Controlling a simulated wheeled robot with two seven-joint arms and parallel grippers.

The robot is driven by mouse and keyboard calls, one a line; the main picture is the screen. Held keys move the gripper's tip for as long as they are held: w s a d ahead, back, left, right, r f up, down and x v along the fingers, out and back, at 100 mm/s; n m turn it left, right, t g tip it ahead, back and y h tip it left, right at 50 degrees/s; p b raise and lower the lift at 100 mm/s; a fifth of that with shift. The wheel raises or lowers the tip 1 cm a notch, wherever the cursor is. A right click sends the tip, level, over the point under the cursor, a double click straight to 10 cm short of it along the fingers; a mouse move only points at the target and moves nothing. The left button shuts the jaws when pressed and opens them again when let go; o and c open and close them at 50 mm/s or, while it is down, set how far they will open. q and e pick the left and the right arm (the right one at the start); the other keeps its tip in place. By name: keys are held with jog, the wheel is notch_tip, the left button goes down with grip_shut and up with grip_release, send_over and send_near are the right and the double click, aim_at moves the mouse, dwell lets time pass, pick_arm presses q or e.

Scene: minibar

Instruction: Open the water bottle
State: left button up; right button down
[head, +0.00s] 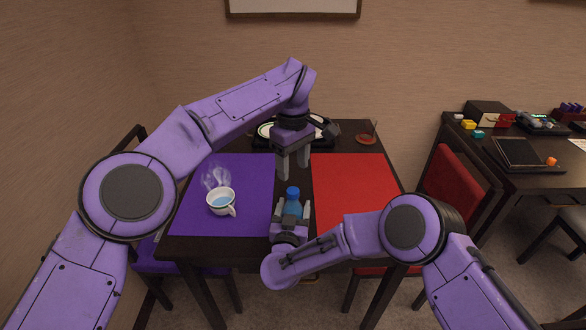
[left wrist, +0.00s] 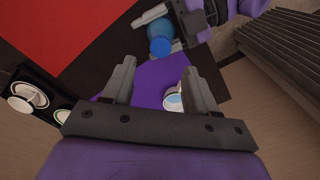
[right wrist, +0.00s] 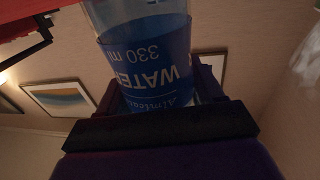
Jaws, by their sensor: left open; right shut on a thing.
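The water bottle (head: 292,207) has a blue cap (head: 293,192) and a blue label that reads WATER 330 ml in the right wrist view (right wrist: 150,60). My right gripper (head: 290,222) is shut on the bottle's body from the front. My left gripper (head: 292,172) is open and empty, pointing down above and just behind the cap, apart from it. In the left wrist view the cap (left wrist: 160,46) shows beyond my left fingers (left wrist: 155,85).
A steaming white cup (head: 221,203) stands on the purple mat (head: 250,177) at left. The red mat (head: 350,185) is clear. A second table (head: 480,150) with several items is at right.

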aim_at(293, 190)
pick_arm(q)
notch_tip(293, 190, down, 7)
jog(key=shift+f, duration=0.1)
grip_shut()
dwell(0.3)
